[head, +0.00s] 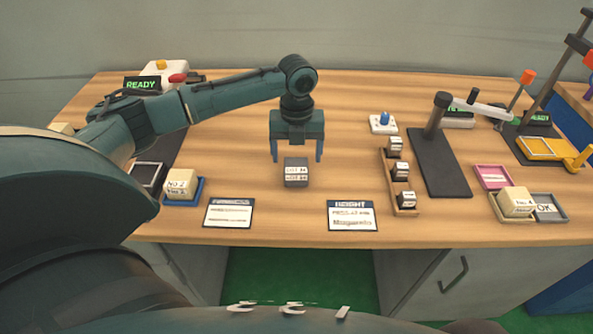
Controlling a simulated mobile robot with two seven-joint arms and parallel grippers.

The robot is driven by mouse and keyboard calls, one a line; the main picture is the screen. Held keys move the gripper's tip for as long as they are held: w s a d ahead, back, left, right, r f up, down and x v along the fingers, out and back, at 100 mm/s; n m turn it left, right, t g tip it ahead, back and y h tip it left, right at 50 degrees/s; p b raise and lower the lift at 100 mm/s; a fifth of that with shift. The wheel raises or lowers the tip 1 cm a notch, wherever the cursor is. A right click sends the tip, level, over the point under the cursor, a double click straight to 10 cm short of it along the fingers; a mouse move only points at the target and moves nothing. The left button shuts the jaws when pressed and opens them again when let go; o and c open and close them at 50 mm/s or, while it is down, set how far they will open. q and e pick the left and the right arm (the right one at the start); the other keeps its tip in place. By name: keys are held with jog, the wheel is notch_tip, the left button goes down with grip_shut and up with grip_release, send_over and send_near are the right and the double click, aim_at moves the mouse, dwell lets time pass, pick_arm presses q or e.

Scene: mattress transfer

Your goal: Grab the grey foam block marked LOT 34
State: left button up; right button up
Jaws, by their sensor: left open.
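The grey foam block (296,180) with white labels reading LOT 34 sits upright on the wooden table near the middle. My left gripper (297,156) points down just above and behind it in the head view. Its two fingers are spread wide, one on each side of the block's top, and nothing is between them that I can see. Whether the fingers reach down beside the block cannot be told. My right gripper is not in view.
Two cards, one at left (229,213) and one marked HEIGHT (352,215), lie in front of the block. A wooden rack (389,183) with several dark blocks stands to the right. A cream block (181,184) sits in a blue tray at left. Table around the block is clear.

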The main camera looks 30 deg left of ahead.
aim_at(296, 165)
pick_arm(q)
jog(key=shift+f, duration=2.75)
jog(key=shift+c, duration=0.2)
jog(key=c, duration=1)
